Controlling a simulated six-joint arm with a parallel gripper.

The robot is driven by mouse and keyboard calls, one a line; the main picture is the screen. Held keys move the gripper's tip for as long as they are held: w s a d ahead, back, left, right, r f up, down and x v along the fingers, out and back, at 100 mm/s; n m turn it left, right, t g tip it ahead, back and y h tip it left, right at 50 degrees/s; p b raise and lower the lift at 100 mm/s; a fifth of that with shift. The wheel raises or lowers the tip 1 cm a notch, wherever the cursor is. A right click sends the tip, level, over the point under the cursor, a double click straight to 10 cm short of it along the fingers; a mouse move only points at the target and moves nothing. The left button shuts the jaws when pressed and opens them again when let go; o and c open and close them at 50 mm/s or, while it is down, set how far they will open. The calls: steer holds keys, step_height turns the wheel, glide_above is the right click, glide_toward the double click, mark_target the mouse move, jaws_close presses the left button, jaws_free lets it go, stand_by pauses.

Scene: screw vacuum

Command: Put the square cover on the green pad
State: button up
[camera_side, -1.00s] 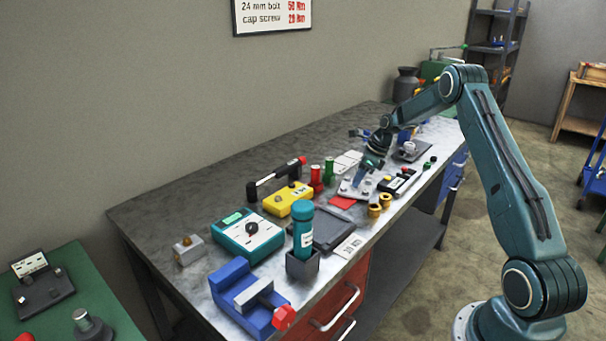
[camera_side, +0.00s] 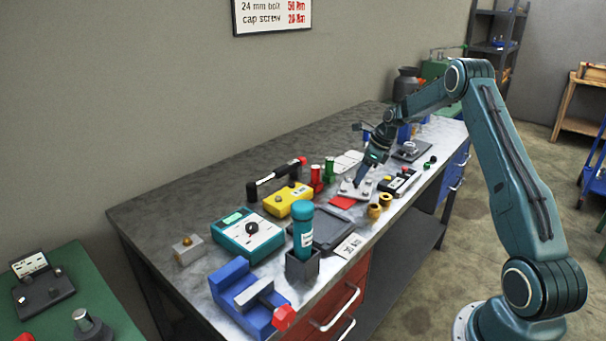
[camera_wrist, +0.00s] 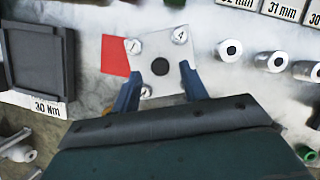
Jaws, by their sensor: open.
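A light grey square plate with numbered corner screws and a dark round centre, which looks like the square cover (camera_wrist: 158,42), lies on the bench. It also shows in the side view (camera_side: 352,191), partly behind my gripper. My gripper (camera_wrist: 160,74) is open, its fingers over the near part of the plate with nothing between them that I can see is held. In the side view my gripper (camera_side: 361,181) is low over the plate; contact cannot be told. I cannot make out a green pad in either view.
A red pad (camera_wrist: 115,56) lies just left of the plate. A dark tray (camera_wrist: 38,62) is further left. Several metal sockets (camera_wrist: 230,50) stand to the right. Brass cylinders (camera_side: 374,210) stand near the front edge. A teal bottle (camera_side: 303,226) stands in a holder.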

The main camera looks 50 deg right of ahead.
steer(key=v, duration=1)
steer(key=shift+f, duration=0.1)
steer(key=shift+a, duration=0.1)
steer(key=s+a+r+n, duration=0.2)
steer(key=a+r+n, duration=0.3)
steer(key=a, duration=0.3)
steer(key=s+a+r+n+h, duration=0.1)
steer(key=s+a+r+n, duration=0.2)
steer(key=a+r+n, duration=0.3)
steer(key=s+a+r+n, duration=0.2)
steer(key=a+r+n, duration=0.15)
steer(key=a, duration=0.55)
steer(key=s+a+f+n, duration=0.1)
steer(key=s+a+n, duration=0.5)
steer(key=s+n, duration=0.2)
steer(key=s+a+f+n+t, duration=0.1)
steer(key=s+a+n, duration=0.4)
steer(key=s+n, duration=0.4)
steer(key=shift+s+a+t+h, duration=0.3)
steer(key=shift+s+a+h, duration=0.1)
steer(key=shift+s, duration=1.6)
